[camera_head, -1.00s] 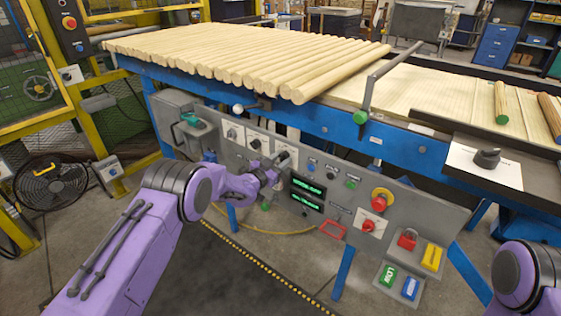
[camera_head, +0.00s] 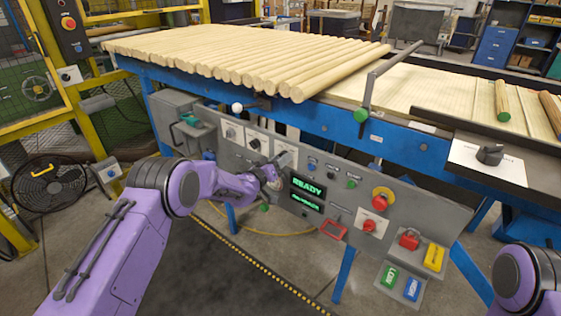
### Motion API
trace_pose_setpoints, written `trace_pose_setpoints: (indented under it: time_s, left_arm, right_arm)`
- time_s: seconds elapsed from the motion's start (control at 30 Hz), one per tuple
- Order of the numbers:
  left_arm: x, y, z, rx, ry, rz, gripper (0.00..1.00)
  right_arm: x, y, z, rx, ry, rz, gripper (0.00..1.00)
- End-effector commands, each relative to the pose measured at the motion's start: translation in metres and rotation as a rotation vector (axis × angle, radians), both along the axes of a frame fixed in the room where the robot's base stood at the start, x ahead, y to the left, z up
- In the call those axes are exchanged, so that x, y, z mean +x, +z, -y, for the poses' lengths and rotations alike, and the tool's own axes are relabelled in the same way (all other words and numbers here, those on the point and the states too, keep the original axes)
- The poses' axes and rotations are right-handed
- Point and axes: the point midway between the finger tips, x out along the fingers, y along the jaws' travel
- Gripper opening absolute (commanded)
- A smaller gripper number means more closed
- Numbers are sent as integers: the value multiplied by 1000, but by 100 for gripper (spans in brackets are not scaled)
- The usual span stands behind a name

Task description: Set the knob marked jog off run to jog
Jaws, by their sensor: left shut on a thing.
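A grey control panel (camera_head: 340,165) hangs under the blue conveyor frame. In its upper left part, three white plates sit in a row; the left plate (camera_head: 231,133) and middle plate (camera_head: 254,143) each carry a small dark knob. My left gripper (camera_head: 281,167) is at the third plate (camera_head: 287,152), shut on the knob there. The gripper hides that knob, so I cannot tell its pointing direction. The plates' lettering is too small to read, so I cannot confirm which is marked jog off run. My right gripper is out of view.
A green display (camera_head: 308,188) reading READY is just right of my left gripper. Further right are a red mushroom button (camera_head: 382,198), a red knob (camera_head: 369,225) and a red padlock (camera_head: 409,239). Wooden rods (camera_head: 230,60) lie above the panel. A fan (camera_head: 52,183) stands at left.

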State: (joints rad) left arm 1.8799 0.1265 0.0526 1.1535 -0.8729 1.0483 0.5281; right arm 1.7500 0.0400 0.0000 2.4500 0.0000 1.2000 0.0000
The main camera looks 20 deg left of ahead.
Motion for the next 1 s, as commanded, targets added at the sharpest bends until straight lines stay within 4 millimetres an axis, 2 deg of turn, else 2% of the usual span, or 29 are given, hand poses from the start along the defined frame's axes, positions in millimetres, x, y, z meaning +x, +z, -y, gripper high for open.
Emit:
trace_pose_setpoints:
  time_s: [0.67,0.7,0.77,1.0]
  left_arm:
    - [-1,-3,1,-62,-1,-29,7]
    - [-1,-3,1,-62,-1,-29,44]
    - [-1,-3,1,-62,-1,-29,63]
    - [0,-1,1,-62,-2,-25,63]
  right_arm:
    - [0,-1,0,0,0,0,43]
    - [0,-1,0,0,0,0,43]
    - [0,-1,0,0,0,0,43]
    - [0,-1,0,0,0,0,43]
